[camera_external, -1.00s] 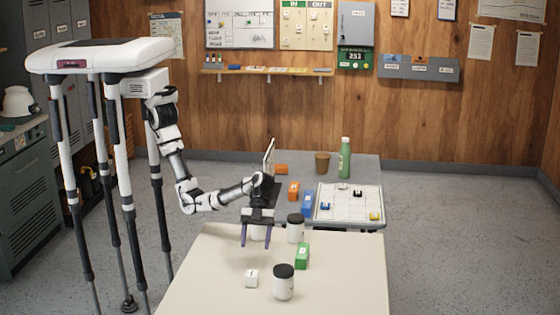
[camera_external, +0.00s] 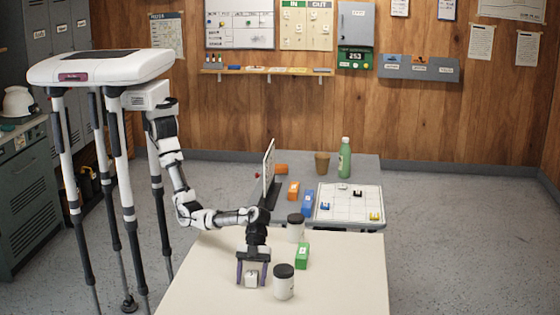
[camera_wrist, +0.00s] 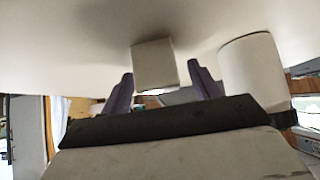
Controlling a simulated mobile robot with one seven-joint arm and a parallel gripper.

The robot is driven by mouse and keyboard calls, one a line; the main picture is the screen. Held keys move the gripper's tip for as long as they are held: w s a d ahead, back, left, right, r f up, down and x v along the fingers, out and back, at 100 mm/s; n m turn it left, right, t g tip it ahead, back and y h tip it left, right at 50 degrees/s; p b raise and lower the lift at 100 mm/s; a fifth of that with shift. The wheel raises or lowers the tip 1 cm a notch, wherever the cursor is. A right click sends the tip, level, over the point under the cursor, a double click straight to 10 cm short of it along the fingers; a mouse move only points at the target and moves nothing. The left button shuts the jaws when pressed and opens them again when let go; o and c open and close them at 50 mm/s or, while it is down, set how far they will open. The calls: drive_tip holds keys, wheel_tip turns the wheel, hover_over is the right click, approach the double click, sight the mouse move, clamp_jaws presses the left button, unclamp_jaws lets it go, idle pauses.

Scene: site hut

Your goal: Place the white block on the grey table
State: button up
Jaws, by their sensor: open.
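The white block (camera_external: 251,279) lies on the cream table (camera_external: 205,275) in the foreground. My gripper (camera_external: 252,284) is low over the table, open, with one purple finger on each side of the block. In the wrist view the white block (camera_wrist: 155,65) shows between the two fingertips (camera_wrist: 160,80), with a gap on both sides. The grey table (camera_external: 360,168) stands behind the cream table and carries several things.
A white jar with a black lid (camera_external: 284,282) stands just right of the block. Another such jar (camera_external: 295,228) and a green block (camera_external: 302,256) are further back. On the grey table are a white grid board (camera_external: 350,204), blue block (camera_external: 308,202), cup (camera_external: 322,163) and green bottle (camera_external: 345,158).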

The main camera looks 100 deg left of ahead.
drive_tip(key=shift+d+f, duration=0.3)
drive_tip(key=shift+d, duration=0.05)
drive_tip(key=shift+c, duration=0.4)
drive_tip(key=c, duration=1.1)
